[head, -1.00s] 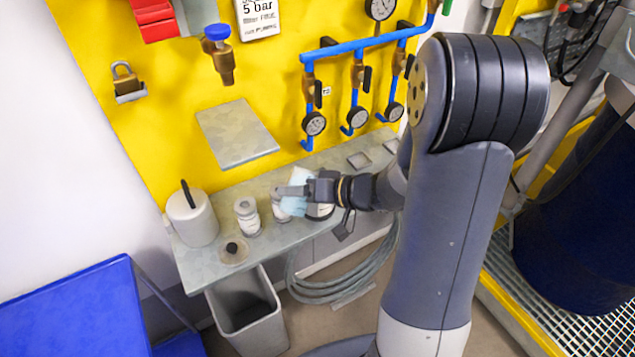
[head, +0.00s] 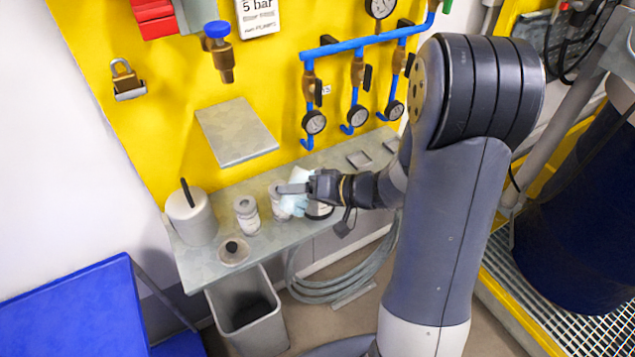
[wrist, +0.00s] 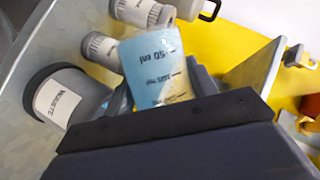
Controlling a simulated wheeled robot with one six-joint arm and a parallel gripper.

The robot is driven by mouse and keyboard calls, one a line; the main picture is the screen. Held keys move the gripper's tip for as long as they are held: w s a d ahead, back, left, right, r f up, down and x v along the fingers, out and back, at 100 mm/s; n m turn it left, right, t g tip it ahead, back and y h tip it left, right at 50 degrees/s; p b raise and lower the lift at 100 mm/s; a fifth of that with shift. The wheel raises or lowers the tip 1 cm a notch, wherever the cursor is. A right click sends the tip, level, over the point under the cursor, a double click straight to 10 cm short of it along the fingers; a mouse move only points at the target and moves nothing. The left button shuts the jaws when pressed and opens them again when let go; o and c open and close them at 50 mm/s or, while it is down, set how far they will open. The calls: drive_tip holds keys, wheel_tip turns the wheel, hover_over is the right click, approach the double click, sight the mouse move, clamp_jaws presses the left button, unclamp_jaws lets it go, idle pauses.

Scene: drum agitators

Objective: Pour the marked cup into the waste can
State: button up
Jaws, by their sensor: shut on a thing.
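The marked cup (wrist: 155,68) is pale blue with dark volume marks, one reading 50 ml. My gripper (head: 297,189) is shut on it above the shelf; the cup also shows at the fingers in the head view (head: 293,204). The cup looks tilted against the standing cans. I cannot see its contents or any stream. A grey can with a white label that seems to read WASTE (wrist: 62,97) stands close to the cup in the wrist view. In the head view this can (head: 319,211) is mostly hidden under my gripper.
Two pale labelled jars (head: 247,215) (head: 278,203) stand on the grey shelf (head: 190,266) left of the cup. A slanted plate (head: 237,132) juts from the yellow wall. A bin (head: 246,312) stands below.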

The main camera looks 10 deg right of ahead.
drive_tip(key=shift+f, duration=0.1)
drive_tip(key=shift+r+m+g+y, duration=0.3)
drive_tip(key=shift+r+m+y, duration=0.2)
drive_tip(key=shift+m, duration=0.2)
idle(1.4)
drive_tip(key=shift+f+m+g+y+b, duration=0.3)
drive_tip(key=shift+f+m+b, duration=0.3)
drive_tip(key=shift+f+b, duration=0.65)
idle(0.6)
drive_tip(key=shift+w+d+r+p, duration=0.1)
drive_tip(key=shift+r+p, duration=0.25)
drive_tip(key=shift+r, duration=0.05)
drive_tip(key=shift+w+d+r+m+y+p, duration=0.25)
drive_tip(key=shift+r+p, duration=0.25)
drive_tip(key=shift+p, duration=0.75)
drive_tip(key=shift+w+d+r+m+y+p, duration=0.2)
drive_tip(key=shift+r+m+p, duration=0.25)
drive_tip(key=shift+p, duration=0.8)
drive_tip(key=shift+w+d+r+m+g+y+p, duration=0.15)
drive_tip(key=shift+r+m+g+y+p, duration=0.35)
drive_tip(key=shift+p, duration=1.4)
drive_tip(key=shift+f+m+t+p, duration=0.2)
drive_tip(key=shift+m+t+p, duration=0.1)
drive_tip(key=shift+b, duration=0.35)
